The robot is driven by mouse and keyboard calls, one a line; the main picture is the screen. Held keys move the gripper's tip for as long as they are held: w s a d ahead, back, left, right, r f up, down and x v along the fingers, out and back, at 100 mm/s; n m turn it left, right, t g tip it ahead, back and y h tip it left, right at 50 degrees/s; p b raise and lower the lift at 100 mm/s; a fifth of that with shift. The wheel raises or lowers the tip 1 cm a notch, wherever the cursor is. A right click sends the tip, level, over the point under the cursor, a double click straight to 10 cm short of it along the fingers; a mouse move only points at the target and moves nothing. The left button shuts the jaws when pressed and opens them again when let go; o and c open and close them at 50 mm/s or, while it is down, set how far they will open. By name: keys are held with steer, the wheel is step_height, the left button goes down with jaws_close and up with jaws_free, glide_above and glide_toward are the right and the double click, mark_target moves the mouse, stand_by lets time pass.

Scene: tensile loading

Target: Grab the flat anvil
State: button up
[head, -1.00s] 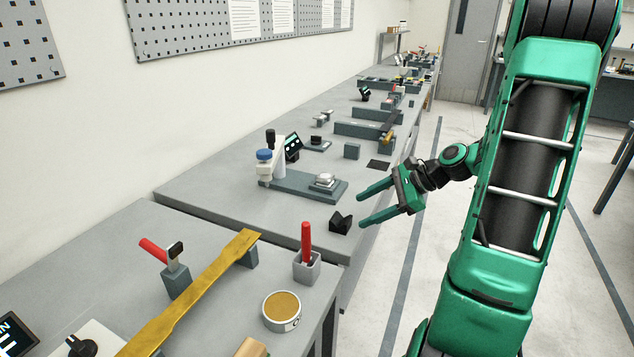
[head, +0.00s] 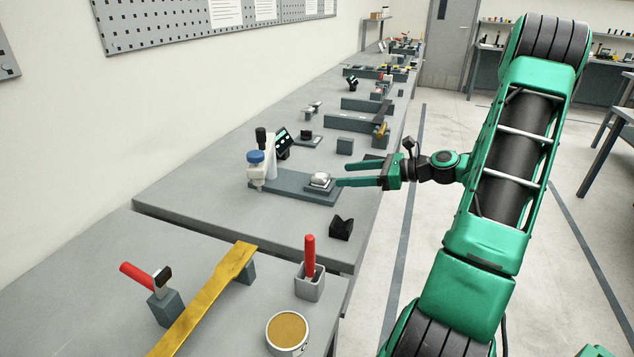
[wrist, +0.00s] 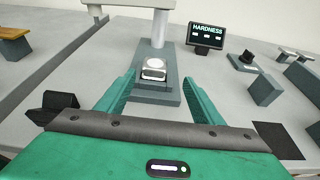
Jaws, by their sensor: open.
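The flat anvil (head: 320,181), a small silver block with a flat, bright top, sits on the right end of the hardness tester's dark grey base (head: 283,184). In the wrist view the anvil (wrist: 153,69) lies ahead, between the lines of the two fingers and slightly beyond their tips. My gripper (head: 342,175) is open and empty, just right of the anvil in the head view, with its green fingers pointing left toward it. The wrist view shows both fingers (wrist: 158,80) spread apart. I see no contact with the anvil.
The tester's white column (head: 270,158) and HARDNESS screen (wrist: 206,36) stand behind the anvil. A black V-block (head: 341,228) sits near the bench edge. A small grey block (head: 345,146) stands further along. Bare bench lies left of the V-block.

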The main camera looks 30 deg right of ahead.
mark_target(325, 176)
steer(key=x, duration=0.5)
steer(key=a+x, duration=0.1)
steer(key=x, duration=0.1)
steer(key=shift+a+r, duration=0.1)
steer(key=shift+r, duration=0.05)
steer(key=shift+s, duration=0.1)
steer(key=c, duration=1.4)
jaws_close()
steer(key=shift+r, duration=0.15)
